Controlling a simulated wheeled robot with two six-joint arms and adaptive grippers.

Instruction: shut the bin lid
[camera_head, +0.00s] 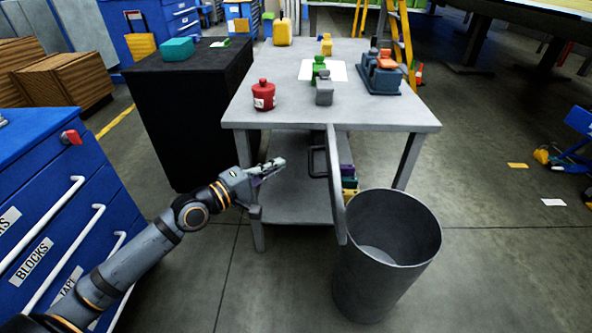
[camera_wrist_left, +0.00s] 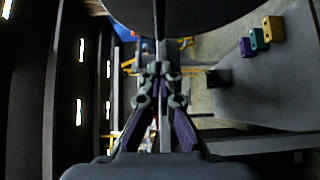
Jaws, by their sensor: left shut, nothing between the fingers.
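The grey round bin (camera_head: 385,295) stands on the floor at the front right corner of the table, its mouth open. Its lid (camera_head: 336,185) stands upright, nearly edge-on, at the bin's left rim. A dark handle (camera_head: 316,162) sticks out from the lid's left face. My left gripper (camera_head: 281,164) is shut and empty, to the left of the handle and apart from it in the head view. In the left wrist view its fingers (camera_wrist_left: 160,72) point toward a large dark round shape (camera_wrist_left: 205,12), which looks like the lid. My right gripper is not in view.
The grey table (camera_head: 300,120) stands behind, with a lower shelf (camera_head: 290,200) near my left gripper. Small coloured blocks (camera_head: 348,182) sit behind the lid. A blue drawer cabinet (camera_head: 60,220) is at the left. The floor right of the bin is clear.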

